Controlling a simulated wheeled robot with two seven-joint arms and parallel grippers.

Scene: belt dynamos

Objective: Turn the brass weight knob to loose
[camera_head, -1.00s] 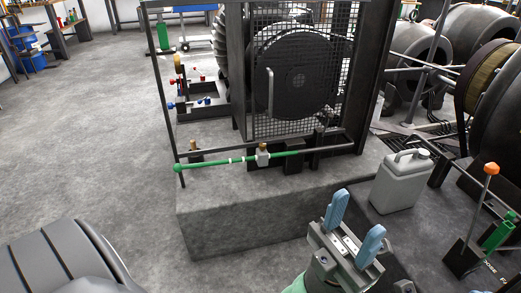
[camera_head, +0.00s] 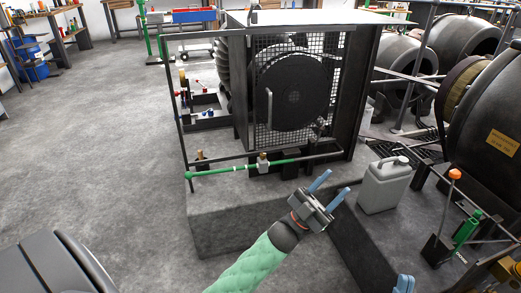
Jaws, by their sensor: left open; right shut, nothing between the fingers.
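The brass weight knob (camera_head: 262,155) is a small brass top on a pale block, the weight (camera_head: 262,165). The weight sits on the green-ended lever bar (camera_head: 222,170) in front of the mesh-guarded machine. Whether the knob is tight or loose cannot be told. My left gripper (camera_head: 338,180) is open and empty, to the right of the knob and lower in the picture, apart from it. Its blue fingers point up and right. My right gripper (camera_head: 404,284) shows only its blue fingertips at the bottom edge; they are shut and empty, far from the knob.
A mesh guard (camera_head: 345,95) stands behind the lever on a concrete plinth (camera_head: 225,225). A grey jerrycan (camera_head: 384,187) stands right of my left gripper. An orange-topped lever (camera_head: 454,175) and green cylinder (camera_head: 467,228) are further right. The floor at left is clear.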

